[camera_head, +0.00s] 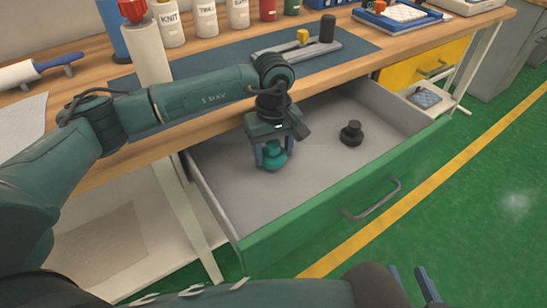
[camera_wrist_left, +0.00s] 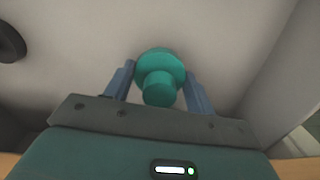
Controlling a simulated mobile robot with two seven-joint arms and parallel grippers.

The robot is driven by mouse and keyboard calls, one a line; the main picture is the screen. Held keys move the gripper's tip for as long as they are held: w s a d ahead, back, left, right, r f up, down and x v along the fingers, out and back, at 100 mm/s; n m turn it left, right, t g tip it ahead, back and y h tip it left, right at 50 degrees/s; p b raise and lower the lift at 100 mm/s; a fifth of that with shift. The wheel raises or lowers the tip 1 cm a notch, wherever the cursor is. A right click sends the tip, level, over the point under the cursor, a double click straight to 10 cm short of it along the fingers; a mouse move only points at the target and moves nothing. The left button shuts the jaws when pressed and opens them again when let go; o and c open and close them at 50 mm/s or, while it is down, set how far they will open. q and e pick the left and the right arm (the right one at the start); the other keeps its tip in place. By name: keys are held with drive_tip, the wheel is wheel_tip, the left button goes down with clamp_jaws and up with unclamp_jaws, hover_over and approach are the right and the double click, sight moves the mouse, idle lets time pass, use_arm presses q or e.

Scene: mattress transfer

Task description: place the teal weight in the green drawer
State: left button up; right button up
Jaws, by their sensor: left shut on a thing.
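The teal weight (camera_head: 272,158) is a round disc with a knob, low inside the left part of the open green drawer (camera_head: 330,208). My left gripper (camera_head: 272,155) is shut on it. In the left wrist view the teal weight (camera_wrist_left: 160,75) sits between the two blue fingers of my left gripper (camera_wrist_left: 160,88), above the pale drawer floor. I cannot tell whether it touches the floor. My right gripper (camera_head: 413,285) shows at the bottom edge, outside the drawer, with its blue fingers apart and nothing seen between them.
A black weight (camera_head: 351,133) stands in the drawer to the right; its edge shows in the left wrist view (camera_wrist_left: 10,43). The wooden workbench (camera_head: 135,152) is behind, with bottles and a blue mat (camera_head: 345,50). A yellow drawer (camera_head: 425,63) is at the right. Drawer floor between the weights is clear.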

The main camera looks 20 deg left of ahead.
sight(273, 159)
use_arm(q)
wheel_tip(273, 159, down, 3)
drive_tip(key=shift+r, duration=0.2)
drive_tip(key=shift+f, duration=0.15)
drive_tip(key=o, duration=0.9)
drive_tip(key=shift+f, duration=0.15)
drive_tip(key=shift+c, duration=0.2)
drive_tip(key=o, duration=0.5)
drive_tip(key=shift+c, duration=0.2)
